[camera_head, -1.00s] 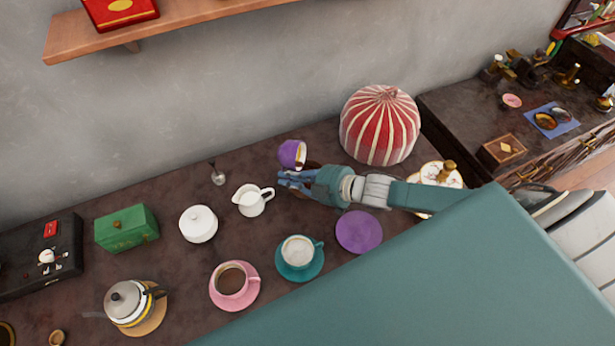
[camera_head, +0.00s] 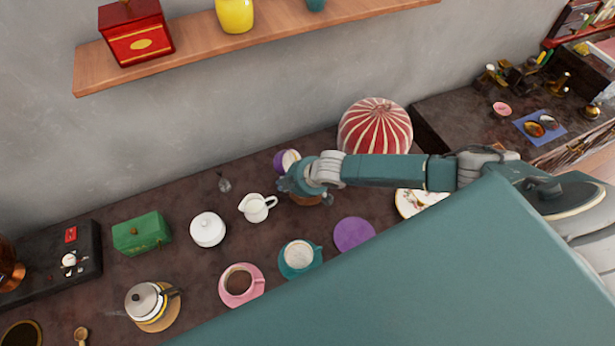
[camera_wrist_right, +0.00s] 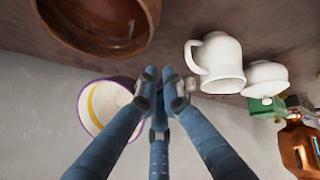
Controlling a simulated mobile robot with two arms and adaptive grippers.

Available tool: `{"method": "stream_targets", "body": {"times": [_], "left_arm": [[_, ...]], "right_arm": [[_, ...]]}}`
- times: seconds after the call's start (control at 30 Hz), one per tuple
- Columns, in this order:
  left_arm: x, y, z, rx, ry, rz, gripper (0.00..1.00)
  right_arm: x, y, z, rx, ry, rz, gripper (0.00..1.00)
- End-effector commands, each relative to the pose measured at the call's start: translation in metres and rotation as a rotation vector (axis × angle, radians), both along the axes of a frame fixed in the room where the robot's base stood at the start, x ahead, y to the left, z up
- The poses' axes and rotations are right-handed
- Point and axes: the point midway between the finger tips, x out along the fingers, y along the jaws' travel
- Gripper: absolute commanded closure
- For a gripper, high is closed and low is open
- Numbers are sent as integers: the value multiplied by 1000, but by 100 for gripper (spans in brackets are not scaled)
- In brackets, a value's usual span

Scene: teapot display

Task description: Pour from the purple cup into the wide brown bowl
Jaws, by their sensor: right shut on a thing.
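The purple cup (camera_head: 280,162) is held tilted near the back of the dark table, its pale mouth turned to the right. In the right wrist view the cup (camera_wrist_right: 104,106) shows a purple rim and a white inside with a yellow band. My right gripper (camera_head: 290,182) is shut on the cup; its blue fingers (camera_wrist_right: 163,85) meet beside it. The wide brown bowl (camera_head: 308,200) is mostly hidden beneath the gripper; it shows better in the wrist view (camera_wrist_right: 140,45), beside the cup. I see no stream of liquid. My left gripper is out of view.
A white jug (camera_head: 256,208) stands just left of the bowl. A white lidded pot (camera_head: 207,230), teal cup (camera_head: 299,255), pink cup (camera_head: 240,283) and purple saucer (camera_head: 354,235) are nearby. A red striped dome (camera_head: 375,130) stands behind my arm.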

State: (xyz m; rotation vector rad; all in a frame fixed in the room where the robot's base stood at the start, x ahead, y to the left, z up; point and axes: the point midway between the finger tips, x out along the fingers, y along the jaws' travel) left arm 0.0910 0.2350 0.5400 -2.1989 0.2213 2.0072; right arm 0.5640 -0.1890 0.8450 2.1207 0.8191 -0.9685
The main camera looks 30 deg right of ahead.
Motion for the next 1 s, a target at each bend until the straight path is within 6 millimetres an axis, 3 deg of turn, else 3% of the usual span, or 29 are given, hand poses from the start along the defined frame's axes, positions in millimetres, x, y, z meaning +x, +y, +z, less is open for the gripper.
{"method": "stream_targets", "body": {"times": [0.03,0.17,0.43,1.0], "left_arm": [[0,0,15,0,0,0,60],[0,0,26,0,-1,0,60],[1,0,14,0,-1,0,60],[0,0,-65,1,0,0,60]], "right_arm": [[3,1,13,-16,20,-5,100],[3,1,18,-82,98,-18,100],[11,10,5,-233,281,-49,100],[28,30,-9,-482,576,-92,100]]}}
